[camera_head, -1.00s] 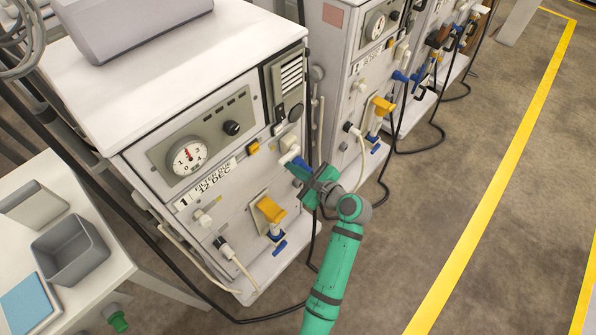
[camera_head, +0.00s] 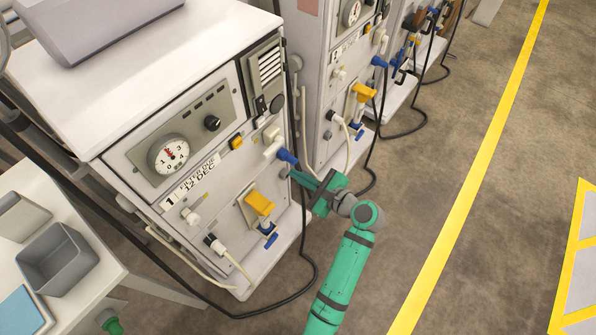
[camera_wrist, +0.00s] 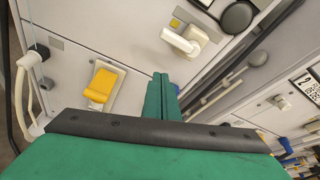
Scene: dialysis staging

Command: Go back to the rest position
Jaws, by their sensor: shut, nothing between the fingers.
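My gripper (camera_head: 299,178) is green and sits in front of the right edge of the nearest dialysis machine (camera_head: 90,90), just below a blue connector (camera_head: 287,157) on its front. The gripper is shut and empty. In the wrist view its two green fingers (camera_wrist: 161,98) lie together and point toward the machine's front panel. A white angled fitting (camera_wrist: 184,40) shows just beyond them, and a yellow lever (camera_wrist: 101,85) shows to their left. Whether the fingertips touch anything cannot be told.
A second machine (camera_head: 310,70) stands close behind, with hoses and a black cable (camera_head: 290,300) on the floor. A white table (camera_head: 90,270) with a grey bin (camera_head: 57,262) is at left. Open floor lies right, crossed by a yellow line (camera_head: 470,180).

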